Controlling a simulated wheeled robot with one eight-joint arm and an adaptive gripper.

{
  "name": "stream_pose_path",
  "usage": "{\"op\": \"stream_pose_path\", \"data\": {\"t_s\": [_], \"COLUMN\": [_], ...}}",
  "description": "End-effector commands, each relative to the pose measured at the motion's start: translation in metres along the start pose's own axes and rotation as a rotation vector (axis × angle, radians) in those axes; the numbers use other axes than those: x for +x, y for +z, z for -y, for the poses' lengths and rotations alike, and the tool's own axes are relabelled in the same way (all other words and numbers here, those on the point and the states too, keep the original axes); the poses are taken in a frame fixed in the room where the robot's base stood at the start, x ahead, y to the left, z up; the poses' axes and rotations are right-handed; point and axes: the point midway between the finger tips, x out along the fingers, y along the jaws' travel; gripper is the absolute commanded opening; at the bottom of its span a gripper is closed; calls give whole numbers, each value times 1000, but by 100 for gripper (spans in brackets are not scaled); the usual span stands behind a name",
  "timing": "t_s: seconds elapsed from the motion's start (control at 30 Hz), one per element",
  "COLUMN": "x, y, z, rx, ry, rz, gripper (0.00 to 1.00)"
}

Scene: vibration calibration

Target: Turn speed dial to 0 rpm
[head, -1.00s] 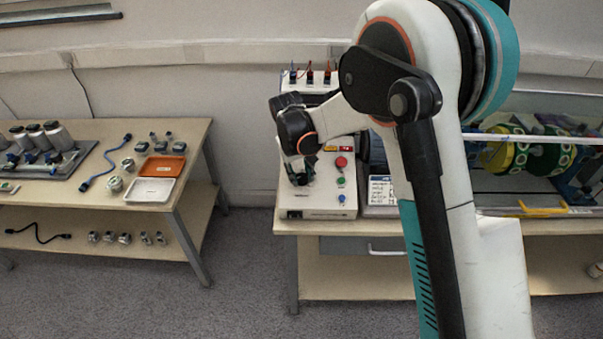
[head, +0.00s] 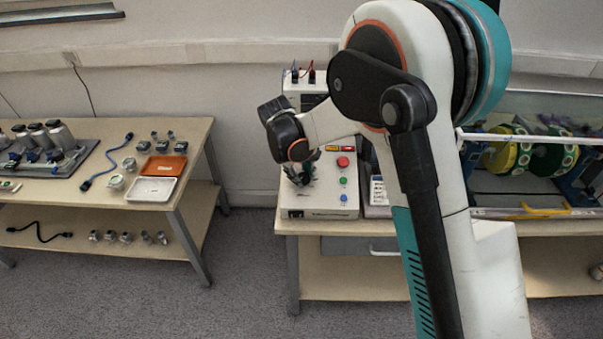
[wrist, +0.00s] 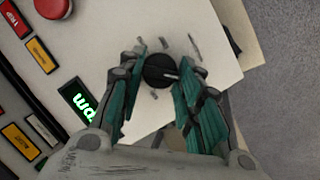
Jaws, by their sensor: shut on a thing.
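The speed dial (wrist: 160,72) is a round black knob with a pale pointer line on a light control panel. In the wrist view its pointer points to the right, and marks are printed around it. My gripper (wrist: 158,82) has its teal fingers shut on the dial, one on each side. In the head view my gripper (head: 300,175) is at the front left of the control box (head: 320,209), and the dial is hidden there. A dark display (wrist: 78,101) with green "rpm" letters is left of the fingers in the wrist view; its number is hidden.
A red button (head: 343,162), a green button (head: 343,181) and a blue button (head: 343,198) are right of my gripper. A rotor rig with coloured discs (head: 500,152) stands farther right. A left table (head: 100,196) holds trays and parts. Floor between the tables is clear.

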Motion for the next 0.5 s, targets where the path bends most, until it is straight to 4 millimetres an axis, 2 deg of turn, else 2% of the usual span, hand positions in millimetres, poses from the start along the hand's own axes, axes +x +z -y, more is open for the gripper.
{"op": "stream_pose_path", "data": {"t_s": [0.2, 0.23, 0.3, 0.5], "x": [0, 0, 0, 0], "y": [0, 0, 0, 0], "z": [0, 0, 0, 0], "rx": [0, 0, 0, 0], "ry": [0, 0, 0, 0], "rz": [0, 0, 0, 0], "gripper": [8, 39, 53, 53]}}
